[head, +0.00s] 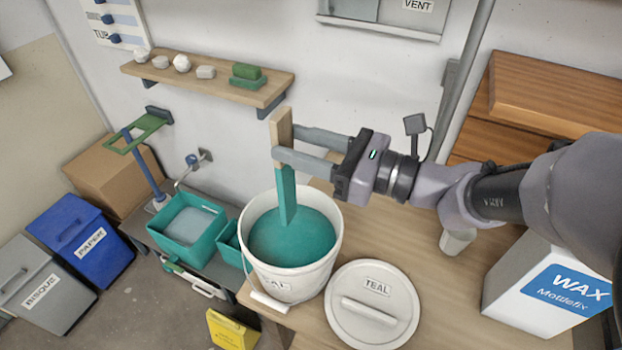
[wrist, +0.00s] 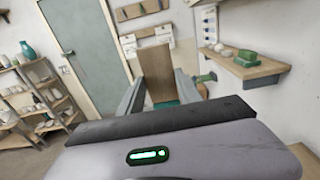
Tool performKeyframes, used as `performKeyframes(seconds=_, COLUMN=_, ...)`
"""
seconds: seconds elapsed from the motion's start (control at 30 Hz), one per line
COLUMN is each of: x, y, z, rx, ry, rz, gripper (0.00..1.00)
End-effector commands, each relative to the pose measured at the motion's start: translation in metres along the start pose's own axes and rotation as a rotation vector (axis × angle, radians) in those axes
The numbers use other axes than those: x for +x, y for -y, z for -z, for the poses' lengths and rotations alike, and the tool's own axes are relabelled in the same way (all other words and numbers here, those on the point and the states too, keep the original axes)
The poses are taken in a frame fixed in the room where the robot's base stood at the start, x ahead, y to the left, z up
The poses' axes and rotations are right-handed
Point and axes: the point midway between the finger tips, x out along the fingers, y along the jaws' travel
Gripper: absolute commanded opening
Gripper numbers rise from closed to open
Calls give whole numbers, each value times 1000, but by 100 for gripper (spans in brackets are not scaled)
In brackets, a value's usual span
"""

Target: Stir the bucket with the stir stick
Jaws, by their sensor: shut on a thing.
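The stir stick (head: 282,137) is a flat wooden paddle, bare wood at the top and coated teal lower down. The white bucket (head: 283,286) stands at the left front edge of the wooden table. My gripper (head: 277,144) is shut on the stick near its upper part, above the bucket rim. In the wrist view the stick (wrist: 156,72) shows between the two fingers.
A white lid (head: 372,331) marked TEAL lies right of the bucket. A white WAX container (head: 548,291) and a small pale cup (head: 457,240) stand farther right. Teal basins (head: 188,228) are left of the bucket. A shelf (head: 210,82) is on the wall behind.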

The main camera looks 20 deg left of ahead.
Motion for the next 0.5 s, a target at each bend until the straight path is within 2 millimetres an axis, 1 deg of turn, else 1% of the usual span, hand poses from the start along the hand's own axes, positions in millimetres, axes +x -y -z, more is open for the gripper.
performKeyframes(seconds=0.17, x=0, y=0, z=0, rx=0, ry=0, rz=0, gripper=0)
performKeyframes(seconds=0.27, x=0, y=0, z=-6, rx=0, ry=0, rz=0, gripper=0)
performKeyframes(seconds=0.5, x=0, y=0, z=-41, rx=0, ry=0, rz=0, gripper=0)
